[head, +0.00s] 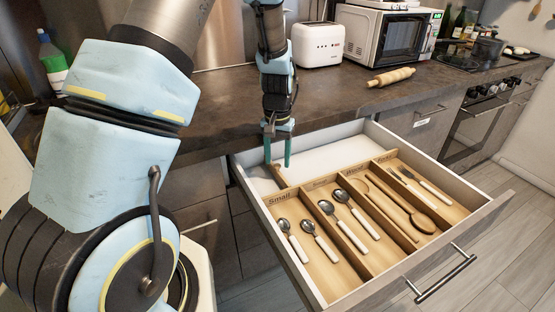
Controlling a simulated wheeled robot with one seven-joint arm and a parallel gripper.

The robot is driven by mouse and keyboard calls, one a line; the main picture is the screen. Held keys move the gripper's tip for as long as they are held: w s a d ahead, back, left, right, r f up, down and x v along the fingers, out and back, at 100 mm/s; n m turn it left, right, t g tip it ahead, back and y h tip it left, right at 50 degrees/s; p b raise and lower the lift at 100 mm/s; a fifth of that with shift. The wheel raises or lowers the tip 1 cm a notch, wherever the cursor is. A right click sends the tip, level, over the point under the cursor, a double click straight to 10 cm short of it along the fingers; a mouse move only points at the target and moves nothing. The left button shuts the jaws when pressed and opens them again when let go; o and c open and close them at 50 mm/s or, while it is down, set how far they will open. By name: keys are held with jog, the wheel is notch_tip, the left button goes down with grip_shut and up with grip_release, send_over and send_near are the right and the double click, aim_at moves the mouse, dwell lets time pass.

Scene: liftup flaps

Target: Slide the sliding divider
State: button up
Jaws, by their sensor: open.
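The drawer (315,298) is pulled open and holds a wooden cutlery organiser. A labelled wooden crosspiece (318,183), which looks like the sliding divider, runs along the back of the compartments, with "Small" readable at its left end. A short wooden piece (279,178) sticks up at its back left. My gripper (278,161) points down over the drawer's back left corner, with its two teal fingers apart. The fingertips are close to the short wooden piece. I cannot tell whether they touch it or straddle it.
Spoons (294,240), a wooden spoon (408,208) and forks lie in the front compartments. The white drawer floor (335,157) behind the crosspiece is bare. A dark worktop with a toaster (318,45), microwave (390,36) and rolling pin (391,77) is behind.

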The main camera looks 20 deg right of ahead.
aim_at(277, 165)
notch_tip(277, 165, up, 10)
jog(key=b, duration=0.1)
dwell(0.4)
jog(key=s+a+r+n, duration=0.1)
jog(key=s+a, duration=0.3)
jog(key=a, duration=0.8)
jog(key=s+a+r+n+t, duration=0.1)
jog(key=s+a+n, duration=0.3)
jog(key=a, duration=0.8)
jog(key=shift+s+a+r+n+t, duration=0.3)
jog(key=shift+s+r, duration=0.15)
jog(key=shift+s, duration=0.1)
